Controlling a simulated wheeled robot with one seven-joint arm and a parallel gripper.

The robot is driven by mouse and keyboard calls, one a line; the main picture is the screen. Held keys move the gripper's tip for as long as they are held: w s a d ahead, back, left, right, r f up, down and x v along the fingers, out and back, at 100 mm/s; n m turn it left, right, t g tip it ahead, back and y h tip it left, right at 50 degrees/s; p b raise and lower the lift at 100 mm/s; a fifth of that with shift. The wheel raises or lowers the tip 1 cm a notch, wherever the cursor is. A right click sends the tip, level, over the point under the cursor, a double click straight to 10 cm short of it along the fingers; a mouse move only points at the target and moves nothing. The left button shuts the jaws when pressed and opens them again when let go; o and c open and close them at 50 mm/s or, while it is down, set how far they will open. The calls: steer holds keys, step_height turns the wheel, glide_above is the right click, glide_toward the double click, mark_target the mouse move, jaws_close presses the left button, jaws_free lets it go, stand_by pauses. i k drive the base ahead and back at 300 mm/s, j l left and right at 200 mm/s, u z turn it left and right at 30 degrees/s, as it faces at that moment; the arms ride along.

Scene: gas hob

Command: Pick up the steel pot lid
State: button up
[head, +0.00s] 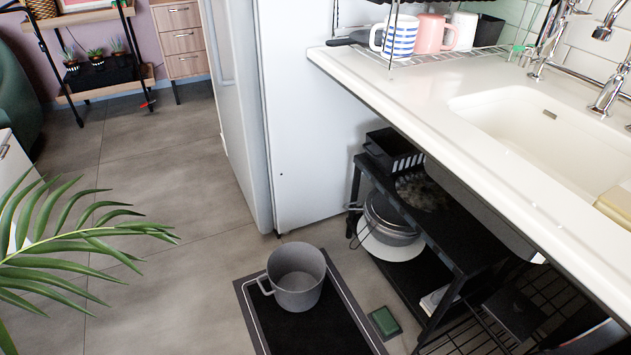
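I cannot clearly make out a steel pot lid in the head view. A grey pot (297,277) with a side handle stands upright on a black mat (262,310) on the floor, and no lid is on it. Under the counter, a stack of round grey and white ware (392,222) sits on the black shelf unit, partly hidden by the upper shelf. I cannot tell whether a lid is among it. My gripper is not in view.
The white counter (440,88) with sink overhangs the shelf unit (462,248). A white fridge (305,120) stands behind. A small green block (384,321) lies by the mat. Plant leaves (60,245) reach in from the left. The tiled floor (165,185) in between is clear.

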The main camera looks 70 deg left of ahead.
mark_target(418, 191)
steer(key=u, duration=2.05)
steer(key=i+j+u, duration=0.25)
steer(key=j, duration=0.35)
steer(key=i+j+u, duration=0.3)
steer(key=i+j, duration=0.25)
steer(key=i+l, duration=0.1)
steer(key=l, duration=0.25)
steer(key=i+l, duration=0.1)
steer(key=l, duration=0.25)
